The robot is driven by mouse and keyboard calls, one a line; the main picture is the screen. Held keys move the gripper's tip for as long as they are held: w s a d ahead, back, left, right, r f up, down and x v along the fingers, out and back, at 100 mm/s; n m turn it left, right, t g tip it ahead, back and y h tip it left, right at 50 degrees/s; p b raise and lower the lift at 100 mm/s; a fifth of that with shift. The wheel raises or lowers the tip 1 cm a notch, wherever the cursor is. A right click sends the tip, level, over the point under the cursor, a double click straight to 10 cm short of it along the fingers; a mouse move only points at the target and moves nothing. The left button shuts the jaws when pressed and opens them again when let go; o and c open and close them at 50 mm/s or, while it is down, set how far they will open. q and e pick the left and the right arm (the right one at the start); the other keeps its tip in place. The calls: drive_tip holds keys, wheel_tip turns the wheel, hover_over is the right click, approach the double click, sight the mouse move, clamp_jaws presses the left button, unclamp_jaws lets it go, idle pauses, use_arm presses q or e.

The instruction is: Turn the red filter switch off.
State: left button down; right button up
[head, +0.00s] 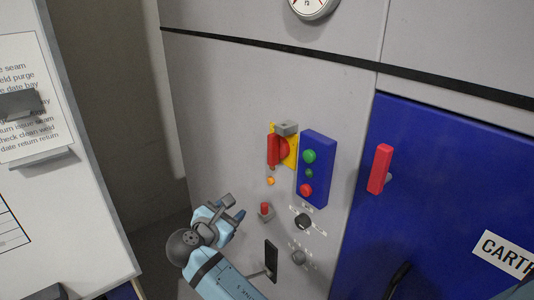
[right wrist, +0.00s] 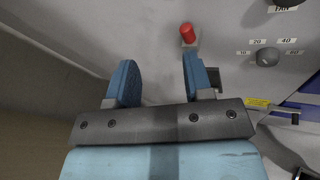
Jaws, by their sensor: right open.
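A small red switch (head: 265,208) on a grey square base sticks out of the grey panel, below the yellow plate and left of the black knobs. I take it to be the filter switch; no label for it is readable. It also shows in the right wrist view (right wrist: 187,34), just beyond the right-hand finger's tip. My right gripper (head: 233,208) is to the left of the switch in the head view. In the right wrist view its blue fingers (right wrist: 158,78) are apart with nothing between them. My left gripper is not in view.
Above the switch are a red handle on a yellow plate (head: 292,152) and a blue button box (head: 315,170). A blue door (head: 440,190) has a red handle (head: 380,169).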

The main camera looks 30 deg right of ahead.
sight(269, 147)
wheel_tip(269, 147, up, 15)
drive_tip(key=s+a+m+g+h, duration=0.1)
drive_tip(key=g+h, duration=0.3)
drive_tip(key=g, duration=0.2)
drive_tip(key=d+p, duration=0.1)
drive_tip(key=d, duration=0.3)
drive_tip(key=d+p, duration=0.1)
drive_tip(key=d, duration=0.2)
drive_tip(key=w+d+p, duration=0.1)
drive_tip(key=d, duration=0.3)
drive_tip(key=shift+d, duration=0.3)
drive_tip(key=shift+d+f+p, duration=0.1)
drive_tip(key=shift+d+p, duration=0.25)
drive_tip(key=shift+d, duration=0.3)
drive_tip(key=shift+c, duration=0.6)
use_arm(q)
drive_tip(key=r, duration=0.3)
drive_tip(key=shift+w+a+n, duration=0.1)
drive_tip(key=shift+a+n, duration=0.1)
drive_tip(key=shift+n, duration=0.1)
use_arm(e)
clamp_jaws()
